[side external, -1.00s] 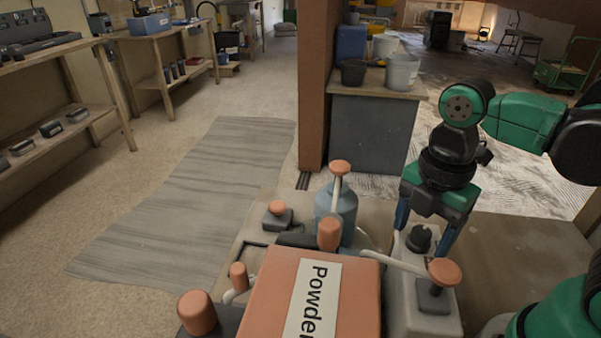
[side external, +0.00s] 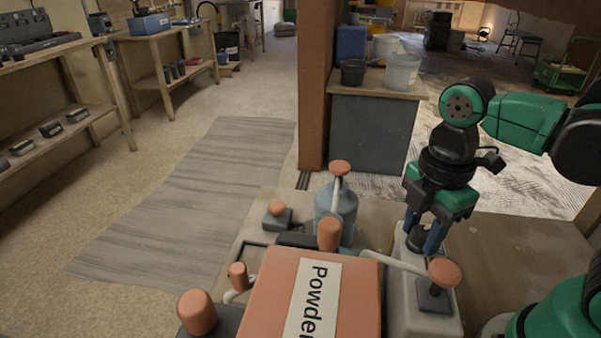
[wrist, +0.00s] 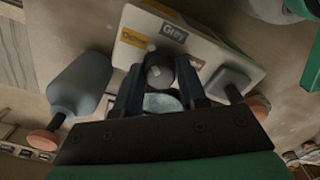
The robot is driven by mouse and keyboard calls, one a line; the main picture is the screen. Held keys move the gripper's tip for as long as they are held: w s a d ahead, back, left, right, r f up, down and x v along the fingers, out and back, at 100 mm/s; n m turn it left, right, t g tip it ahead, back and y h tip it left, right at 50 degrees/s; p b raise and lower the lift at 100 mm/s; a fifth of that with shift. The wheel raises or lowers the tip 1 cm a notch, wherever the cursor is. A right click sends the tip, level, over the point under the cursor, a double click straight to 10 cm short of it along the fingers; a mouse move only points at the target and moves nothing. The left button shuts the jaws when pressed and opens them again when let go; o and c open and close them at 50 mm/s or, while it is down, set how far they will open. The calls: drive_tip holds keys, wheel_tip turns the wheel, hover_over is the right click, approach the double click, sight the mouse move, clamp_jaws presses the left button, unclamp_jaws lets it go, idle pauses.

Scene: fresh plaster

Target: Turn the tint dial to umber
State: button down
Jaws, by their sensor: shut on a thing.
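The tint dial is a dark round knob (side external: 416,240) on top of a pale box (side external: 402,318). My gripper (side external: 424,238) points down over the box, with its blue fingers shut on the knob. In the wrist view the knob (wrist: 160,73) sits between my fingertips (wrist: 160,78). A small pale mark shows on its upper edge, towards the orange Ochre label (wrist: 132,39) and the blue Grey label (wrist: 173,33); which one it points at I cannot tell. A brownish label (wrist: 195,62) lies right of the knob, partly hidden and unreadable.
A blue-grey bottle (side external: 336,215) and a Powder box (side external: 275,290) stand to the left. The bench (side external: 510,255) is bare on the right.

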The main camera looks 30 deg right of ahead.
sight(422, 231)
drive_tip(key=m, duration=0.5)
drive_tip(key=shift+m, duration=0.3)
drive_tip(key=m, duration=1)
drive_tip(key=shift+m, duration=2.7)
drive_tip(key=shift+c, duration=2.4)
unclamp_jaws()
drive_tip(key=shift+r, duration=2.8)
